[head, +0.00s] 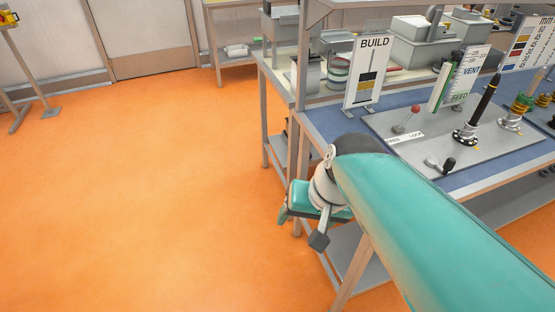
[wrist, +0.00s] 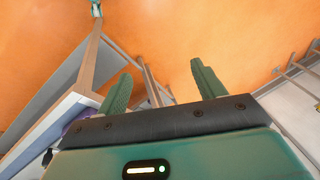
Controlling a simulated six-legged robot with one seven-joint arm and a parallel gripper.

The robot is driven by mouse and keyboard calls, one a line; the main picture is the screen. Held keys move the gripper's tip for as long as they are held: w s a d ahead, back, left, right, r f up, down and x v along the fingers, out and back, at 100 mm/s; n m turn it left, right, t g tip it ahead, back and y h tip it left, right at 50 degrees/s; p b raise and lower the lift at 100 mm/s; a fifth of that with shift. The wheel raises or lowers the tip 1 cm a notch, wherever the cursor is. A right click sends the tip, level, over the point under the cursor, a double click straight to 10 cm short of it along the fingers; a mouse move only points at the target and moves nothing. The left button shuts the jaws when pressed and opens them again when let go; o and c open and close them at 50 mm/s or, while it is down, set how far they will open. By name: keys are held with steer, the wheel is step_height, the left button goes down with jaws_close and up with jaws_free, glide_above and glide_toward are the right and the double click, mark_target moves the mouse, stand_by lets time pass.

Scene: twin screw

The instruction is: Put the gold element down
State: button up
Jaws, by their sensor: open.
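My gripper (wrist: 162,85) is open in the wrist view, its two green ridged fingers wide apart with only floor and bench legs seen between them. In the head view my gripper (head: 300,203) hangs beside the left end of the blue-topped bench (head: 325,122), below its top and over the orange floor. Gold-coloured parts (head: 520,104) stand on a post at the right of the bench, well away from my gripper. I cannot tell whether one of them is the gold element.
A grey plate (head: 400,118) on the bench carries a red-knobbed lever (head: 415,108), a dark upright post (head: 486,97) and a crank (head: 449,165). The orange floor (head: 140,180) to the left is clear.

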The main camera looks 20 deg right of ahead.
steer(key=r+n+t+h, duration=0.1)
steer(key=r+n, duration=0.1)
steer(key=a+r+n+t+h, duration=0.1)
steer(key=r+n, duration=0.1)
steer(key=shift+r, duration=0.2)
